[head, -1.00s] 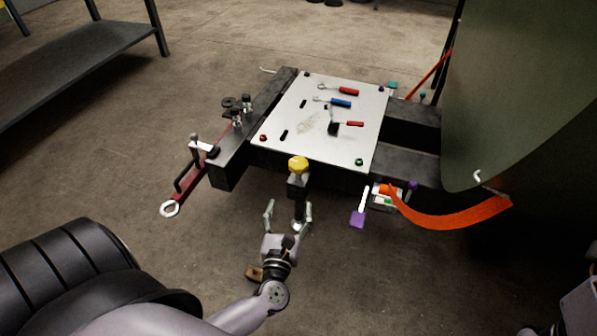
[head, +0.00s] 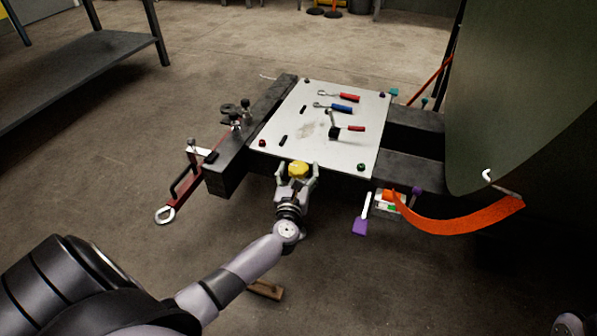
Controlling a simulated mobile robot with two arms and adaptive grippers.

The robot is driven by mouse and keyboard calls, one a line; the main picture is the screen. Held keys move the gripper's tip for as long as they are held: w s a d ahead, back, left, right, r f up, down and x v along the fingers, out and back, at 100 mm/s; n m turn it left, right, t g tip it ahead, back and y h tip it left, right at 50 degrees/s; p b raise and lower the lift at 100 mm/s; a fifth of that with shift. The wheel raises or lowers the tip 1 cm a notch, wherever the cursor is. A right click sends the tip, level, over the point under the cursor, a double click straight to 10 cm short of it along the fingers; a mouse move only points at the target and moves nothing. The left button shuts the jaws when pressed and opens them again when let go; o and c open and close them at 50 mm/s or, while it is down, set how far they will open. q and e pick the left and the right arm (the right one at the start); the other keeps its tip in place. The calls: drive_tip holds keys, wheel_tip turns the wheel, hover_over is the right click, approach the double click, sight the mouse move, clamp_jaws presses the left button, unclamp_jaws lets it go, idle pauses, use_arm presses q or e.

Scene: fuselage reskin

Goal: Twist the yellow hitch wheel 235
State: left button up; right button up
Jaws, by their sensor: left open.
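The yellow hitch wheel (head: 298,169) sits at the front edge of the cart, just below the white panel. My left gripper (head: 298,172) is open, with one finger on each side of the wheel. I cannot tell whether the fingers touch it. The post under the wheel is hidden behind my gripper.
The white panel (head: 345,108) holds several hand tools. A red tow bar with a ring (head: 165,214) sticks out at left. An orange strap (head: 465,219) and a purple-ended lever (head: 360,226) are at right. A wooden block (head: 266,290) lies on the floor.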

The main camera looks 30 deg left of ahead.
use_arm(q)
drive_tip(key=shift+w+a, duration=0.2)
drive_tip(key=shift+w, duration=0.25)
drive_tip(key=c, duration=1.2)
drive_tip(key=shift+o, duration=0.2)
drive_tip(key=shift+h, duration=0.3)
